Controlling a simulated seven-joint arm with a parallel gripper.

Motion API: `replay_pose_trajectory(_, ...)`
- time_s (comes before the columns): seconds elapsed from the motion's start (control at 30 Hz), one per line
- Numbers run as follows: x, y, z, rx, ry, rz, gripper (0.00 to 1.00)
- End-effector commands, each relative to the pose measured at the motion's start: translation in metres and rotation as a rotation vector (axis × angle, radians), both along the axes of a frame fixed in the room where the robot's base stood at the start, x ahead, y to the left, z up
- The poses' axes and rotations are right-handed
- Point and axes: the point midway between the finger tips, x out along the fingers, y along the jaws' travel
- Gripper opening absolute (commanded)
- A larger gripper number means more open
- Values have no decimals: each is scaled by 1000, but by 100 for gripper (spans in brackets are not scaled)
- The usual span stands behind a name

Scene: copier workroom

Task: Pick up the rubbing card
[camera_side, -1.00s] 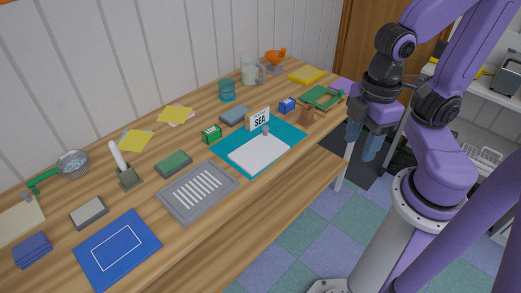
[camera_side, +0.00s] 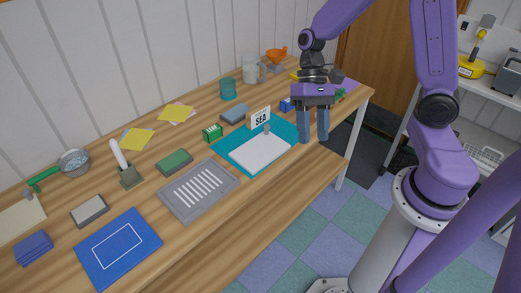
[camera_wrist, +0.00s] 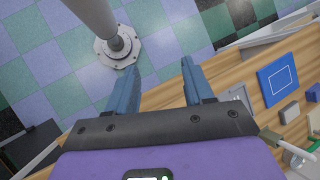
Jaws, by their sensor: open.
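I cannot tell for certain which thing is the rubbing card. A white card marked "SEA" (camera_side: 260,119) stands upright at the back of a teal mat (camera_side: 222,147) in the side view. A flat white pad (camera_side: 258,153) lies on the same mat, with a small grey knob-like piece (camera_side: 267,129) at its back edge. My gripper (camera_side: 313,139) is open and empty, fingers pointing down, to the right of the mat near the table's front edge.
A grey slotted plate (camera_side: 198,190), a green block (camera_side: 174,161) and a blue mat (camera_side: 118,247) lie left of the teal mat. The blue mat also shows in the wrist view (camera_wrist: 278,80). The floor before the table is clear.

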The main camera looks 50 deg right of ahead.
Motion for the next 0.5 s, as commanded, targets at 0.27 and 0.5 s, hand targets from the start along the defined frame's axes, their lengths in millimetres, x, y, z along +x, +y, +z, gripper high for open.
replay_pose_trajectory(0.27,77,-53,-37,137,232,-611,52)
replay_pose_trajectory(0.5,129,-134,-77,316,389,-1131,52)
